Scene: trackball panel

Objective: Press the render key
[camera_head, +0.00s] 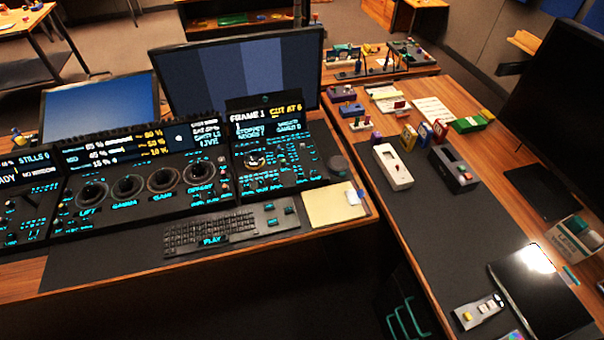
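A black trackball panel (150,181) with teal-lit legends stands on the wooden desk at the left. Its rings are labelled LIFT, GAMMA, GAIN and OFFSET. A section with small keys (262,187) sits at its right end, under a screen (268,121) reading FRAME 1, CUT AT 6 and STOPPED. In front lies a black keyboard (209,232) with a PLAY legend and several teal-marked keys (283,215) at its right. No legend reading render is legible, so I cannot tell which key it is. My gripper is not in view.
A yellow pad (335,206) lies right of the keyboard. Monitors (240,70) stand behind the panel. The right desk holds a white device (391,166), a black device (454,170) and small boxes; its dark mat (440,220) is largely clear. A dark gap separates the desks in front.

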